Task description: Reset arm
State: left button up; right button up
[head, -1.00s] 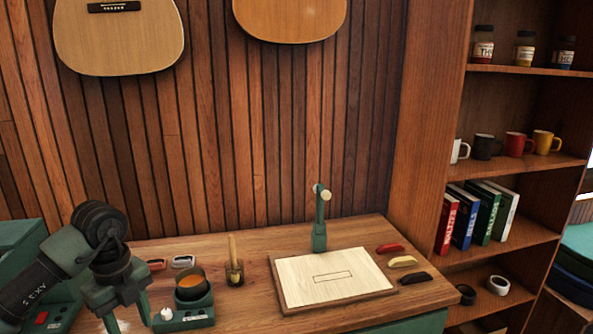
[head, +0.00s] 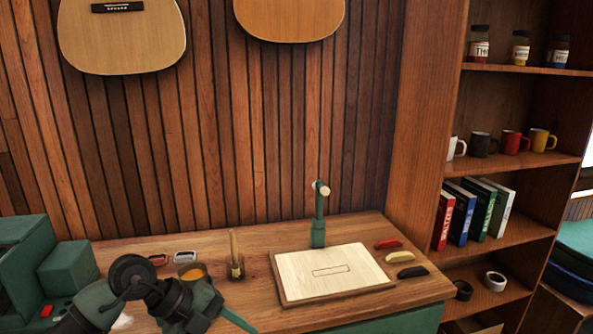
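My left arm comes in at the lower left, dark green and black. Its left gripper (head: 220,318) is low over the front of the wooden workbench (head: 250,297), with one green finger pointing right. The other finger is hidden or out of frame, so I cannot tell whether it is open. Nothing shows in it. My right gripper is out of view.
A pot of amber liquid (head: 193,273) is partly hidden behind my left arm. A brush in a jar (head: 236,265), a pale board (head: 331,273), a green stand (head: 319,222) and several coloured pieces (head: 387,244) occupy the bench. A shelf (head: 500,160) stands right.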

pick_arm(q)
jog(key=s+d+r+n+t+h, duration=0.1)
jog(key=s+d+r+t+h, duration=0.15)
jog(key=d+r+h, duration=0.85)
jog(key=w+a+r+n+t+y, duration=0.1)
jog(key=w+a+r+n+t, duration=0.2)
jog(key=n+t, duration=0.55)
jog(key=w+a+f+n+t+y, duration=0.2)
jog(key=a+f+n+t+y, duration=0.5)
jog(key=a+n+y, duration=0.7)
jog(key=s+a+f+n+g+y, duration=0.3)
jog(key=s+f+g+y, duration=0.25)
jog(key=f, duration=0.55)
jog(key=s+f+g+h, duration=0.1)
jog(key=s+f+g, duration=0.4)
jog(key=s+f, duration=0.45)
jog(key=s+f+g+h, duration=0.1)
jog(key=s+f+g, duration=0.5)
jog(key=s, duration=0.7)
notch_tip(320, 180, down, 26)
jog(key=s, duration=0.2)
jog(key=s+a+f+g, duration=0.2)
jog(key=s+a+f, duration=0.1)
jog(key=s+f, duration=1.2)
jog(key=shift+s+f+y, duration=0.35)
jog(key=shift+s, duration=0.3)
